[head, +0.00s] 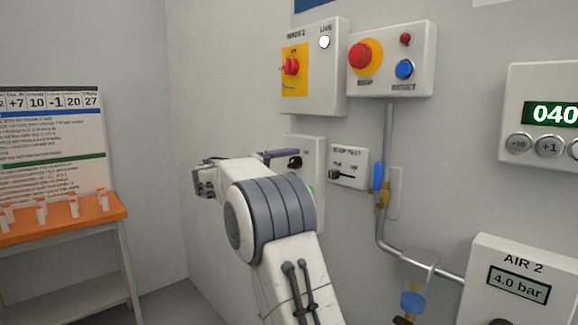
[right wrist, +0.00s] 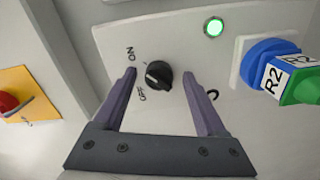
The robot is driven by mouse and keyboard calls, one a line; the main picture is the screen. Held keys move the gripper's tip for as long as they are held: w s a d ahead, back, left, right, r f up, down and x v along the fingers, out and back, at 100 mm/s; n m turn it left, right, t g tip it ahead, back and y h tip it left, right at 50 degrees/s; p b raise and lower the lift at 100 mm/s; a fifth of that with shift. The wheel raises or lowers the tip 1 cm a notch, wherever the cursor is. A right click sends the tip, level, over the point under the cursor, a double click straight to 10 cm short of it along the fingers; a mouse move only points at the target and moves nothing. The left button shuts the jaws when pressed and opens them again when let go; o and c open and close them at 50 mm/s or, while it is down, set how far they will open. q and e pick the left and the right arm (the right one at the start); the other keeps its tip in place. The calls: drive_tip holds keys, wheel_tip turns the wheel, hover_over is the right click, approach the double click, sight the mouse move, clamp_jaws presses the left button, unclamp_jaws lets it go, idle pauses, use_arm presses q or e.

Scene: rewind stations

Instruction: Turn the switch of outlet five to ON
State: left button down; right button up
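The switch is a black rotary knob (right wrist: 158,74) on a pale outlet box (right wrist: 180,110) in the right wrist view, with ON and OFF printed beside it. Its exact pointing direction is hard to tell. In the head view the knob (head: 295,162) shows on the box (head: 310,150), partly hidden by my right arm. My right gripper (right wrist: 159,76) is open, one purple finger on each side of the knob, with gaps visible. It also shows in the head view (head: 287,157). The outlet's number is not readable. My left gripper is not in view.
A green lamp (right wrist: 214,27) is lit beside a blue and green plug (right wrist: 270,68) marked R2. Boxes with red knobs (head: 291,65) hang above.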

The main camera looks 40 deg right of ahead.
drive_tip(key=shift+a, duration=0.1)
drive_tip(key=a, duration=1)
drive_tip(key=shift+s+a, duration=0.15)
drive_tip(key=shift+s, duration=0.25)
drive_tip(key=s+a+f+n+t+y, duration=0.1)
drive_tip(key=s+a+f+n+y, duration=0.4)
drive_tip(key=a+f, duration=0.4)
drive_tip(key=s+a+f+n+t+y, duration=0.1)
drive_tip(key=s+a+f+n+y, duration=0.1)
drive_tip(key=s+a+f+y, duration=0.6)
drive_tip(key=s+a+f+n+g+y, duration=0.1)
drive_tip(key=s+a+f+y, duration=0.1)
drive_tip(key=s+a+f, duration=0.4)
drive_tip(key=s+a+f+g+y, duration=0.15)
drive_tip(key=s+a, duration=0.25)
drive_tip(key=s, duration=0.4)
drive_tip(key=s+a+f+n+g+y, duration=0.1)
drive_tip(key=s+a+f+y, duration=0.1)
drive_tip(key=s+a+f, duration=0.4)
wheel_tip(320, 180, up, 21)
drive_tip(key=s+p, duration=0.2)
drive_tip(key=p, duration=1.7)
drive_tip(key=shift+d+p, duration=0.35)
drive_tip(key=shift+d, duration=0.1)
